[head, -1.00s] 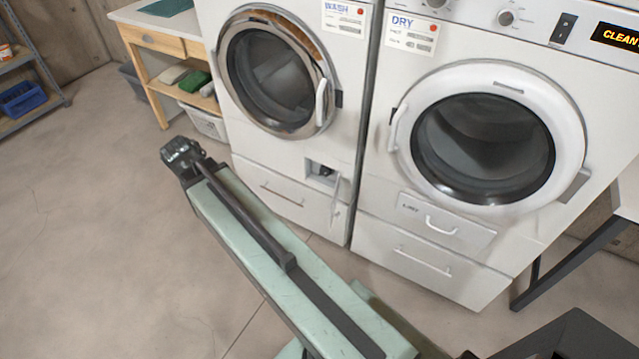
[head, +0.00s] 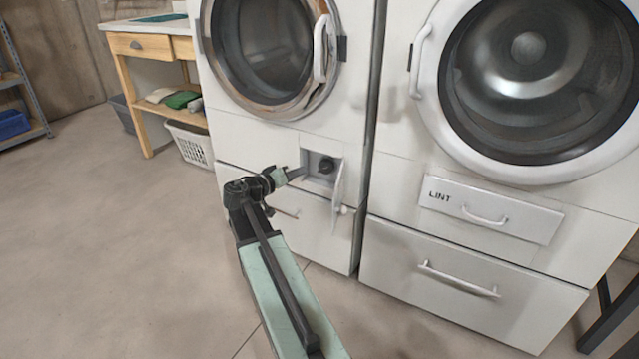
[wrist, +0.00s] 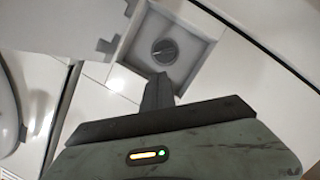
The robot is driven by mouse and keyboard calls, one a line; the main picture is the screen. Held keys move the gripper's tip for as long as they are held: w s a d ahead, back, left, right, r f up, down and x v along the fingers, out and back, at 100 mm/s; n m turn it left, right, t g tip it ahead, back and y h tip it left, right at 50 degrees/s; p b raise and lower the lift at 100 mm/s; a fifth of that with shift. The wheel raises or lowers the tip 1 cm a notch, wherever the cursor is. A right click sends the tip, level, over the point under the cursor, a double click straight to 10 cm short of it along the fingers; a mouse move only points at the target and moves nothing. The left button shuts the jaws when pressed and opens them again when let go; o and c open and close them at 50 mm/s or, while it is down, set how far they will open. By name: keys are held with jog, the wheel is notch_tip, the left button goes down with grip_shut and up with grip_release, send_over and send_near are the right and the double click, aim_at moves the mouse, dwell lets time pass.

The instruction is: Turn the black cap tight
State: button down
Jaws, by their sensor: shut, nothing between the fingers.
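The black cap (head: 326,165) sits in a small square recess low on the front of the left machine. In the wrist view the black cap (wrist: 165,51) is round with a raised grip bar and lies just beyond my fingertips. The small hatch door (head: 338,194) of the recess stands open on its right side. My gripper (head: 298,173) is shut and empty, at the left edge of the recess and pointing toward the cap. In the wrist view its fingers (wrist: 158,82) are together, a little short of the cap and apparently apart from it.
The washer (head: 240,135) has its round door above the recess. The dryer (head: 400,165) stands to the right, with a lint drawer (head: 490,210). A wooden table (head: 150,45) and a white basket (head: 188,145) stand at the left. The floor (head: 110,240) at left is clear.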

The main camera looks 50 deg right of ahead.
aim_at(324, 162)
jog(key=d, duration=0.3)
jog(key=d+f+b, duration=0.1)
jog(key=d, duration=0.5)
jog(key=shift+w+d+f, duration=0.35)
jog(key=shift+w+d, duration=0.05)
